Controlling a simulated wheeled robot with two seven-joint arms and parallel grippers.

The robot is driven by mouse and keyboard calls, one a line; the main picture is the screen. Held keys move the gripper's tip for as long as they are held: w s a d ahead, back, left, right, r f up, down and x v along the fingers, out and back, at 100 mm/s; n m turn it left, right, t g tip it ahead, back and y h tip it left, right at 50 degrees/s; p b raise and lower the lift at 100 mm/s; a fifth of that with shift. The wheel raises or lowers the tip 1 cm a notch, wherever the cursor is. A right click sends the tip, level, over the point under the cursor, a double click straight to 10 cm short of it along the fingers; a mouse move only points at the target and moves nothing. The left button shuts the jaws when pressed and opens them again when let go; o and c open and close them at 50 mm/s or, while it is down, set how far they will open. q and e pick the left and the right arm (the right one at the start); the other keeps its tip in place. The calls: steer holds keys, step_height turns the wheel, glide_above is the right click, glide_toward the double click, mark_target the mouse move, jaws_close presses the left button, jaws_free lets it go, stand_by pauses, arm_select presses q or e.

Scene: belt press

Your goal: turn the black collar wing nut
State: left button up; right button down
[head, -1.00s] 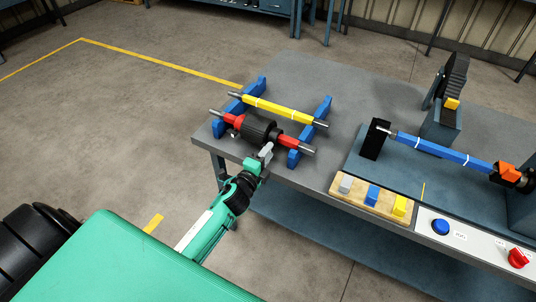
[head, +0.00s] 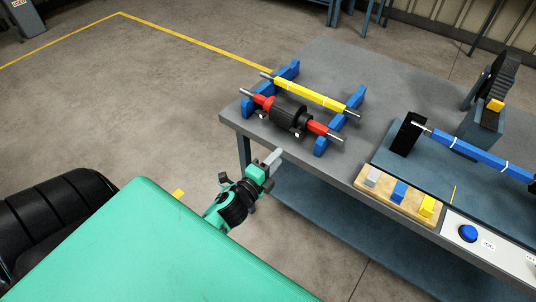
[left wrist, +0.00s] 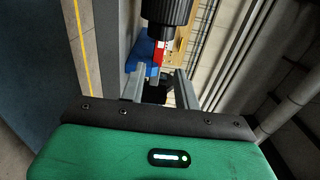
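The black collar (head: 289,112) sits around the red roller (head: 316,127), which lies across the blue rack (head: 324,144) at the table's near left corner. A small pale piece (head: 297,133), perhaps the wing nut, shows at the collar's lower side; its angle is too small to tell. My left gripper (head: 275,157) is empty, below and apart from the collar, off the table's front edge. In the left wrist view its two grey fingers (left wrist: 160,76) stand apart, with the ribbed collar (left wrist: 167,10) beyond them and the red roller (left wrist: 158,52) below it. My right gripper is out of view.
A yellow roller (head: 310,95) lies behind on the rack. To the right are a wooden block holder (head: 385,200), a blue roller (head: 470,150) on the press and a blue button (head: 468,233). The grey tabletop (head: 350,70) behind the rack is clear.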

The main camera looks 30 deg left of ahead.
arm_select(q)
steer(key=s, duration=0.3)
steer(key=shift+s, duration=0.15)
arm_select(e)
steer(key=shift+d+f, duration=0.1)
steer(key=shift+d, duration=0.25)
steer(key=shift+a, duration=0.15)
